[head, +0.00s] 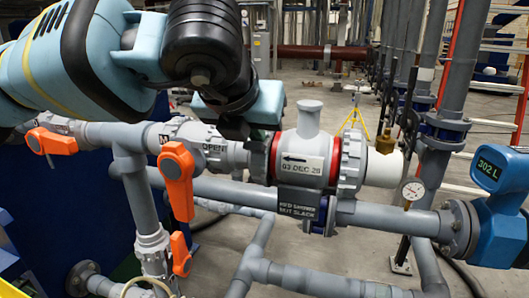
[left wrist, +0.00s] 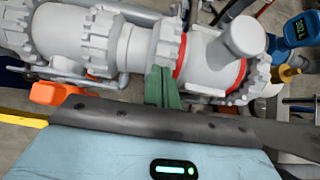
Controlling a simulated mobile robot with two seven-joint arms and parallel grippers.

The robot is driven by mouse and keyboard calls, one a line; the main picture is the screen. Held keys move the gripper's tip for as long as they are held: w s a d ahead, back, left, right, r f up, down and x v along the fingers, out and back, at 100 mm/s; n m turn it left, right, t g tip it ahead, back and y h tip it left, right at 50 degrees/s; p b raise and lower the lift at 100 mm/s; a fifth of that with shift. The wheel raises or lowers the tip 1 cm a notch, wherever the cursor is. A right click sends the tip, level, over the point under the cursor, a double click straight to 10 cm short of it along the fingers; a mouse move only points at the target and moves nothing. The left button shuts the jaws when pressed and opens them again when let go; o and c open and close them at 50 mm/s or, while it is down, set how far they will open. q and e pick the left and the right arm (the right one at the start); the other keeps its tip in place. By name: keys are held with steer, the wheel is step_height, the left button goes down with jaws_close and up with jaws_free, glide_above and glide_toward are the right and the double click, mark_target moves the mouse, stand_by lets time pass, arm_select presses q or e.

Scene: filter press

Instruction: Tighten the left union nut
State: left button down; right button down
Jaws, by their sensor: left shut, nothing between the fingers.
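The grey filter body (head: 308,150) sits in the pipe line with a toothed union nut at each end. The left union nut (head: 261,158) is partly hidden by my arm in the head view; it also shows in the left wrist view (left wrist: 167,45). A red ring shows between this nut and the body. The right union nut (head: 352,165) also has a red ring beside it. My left gripper (left wrist: 163,87) is shut and empty, its green fingers close by the left nut's rim; I cannot tell whether they touch. My right gripper is not in view.
Orange valve handles (head: 178,180) stick out left of the filter. A sign (head: 302,205) reading "red shows nut slack" hangs below it. A pressure gauge (head: 412,190) and a blue meter (head: 497,185) reading 302 L stand at right. A lower pipe (head: 385,218) runs beneath.

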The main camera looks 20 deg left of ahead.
mark_target(258, 172)
arm_select(q)
steer(key=shift+s+f, duration=0.15)
steer(key=shift+f, duration=0.1)
steer(key=shift+s+f, duration=0.75)
steer(key=shift+f, duration=0.15)
steer(key=shift+d+f, duration=0.1)
steer(key=shift+s+d+f, duration=0.1)
steer(key=shift+s+f, duration=0.15)
steer(key=shift+f, duration=0.3)
steer(key=shift+s+f, duration=0.2)
steer(key=shift+f, duration=0.3)
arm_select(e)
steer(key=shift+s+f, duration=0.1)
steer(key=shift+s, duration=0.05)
arm_select(q)
steer(key=shift+d+f, duration=0.15)
steer(key=shift+f, duration=1.05)
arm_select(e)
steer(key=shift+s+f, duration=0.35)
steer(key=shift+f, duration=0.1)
arm_select(q)
steer(key=shift+f+b, duration=0.1)
steer(key=shift+b, duration=0.2)
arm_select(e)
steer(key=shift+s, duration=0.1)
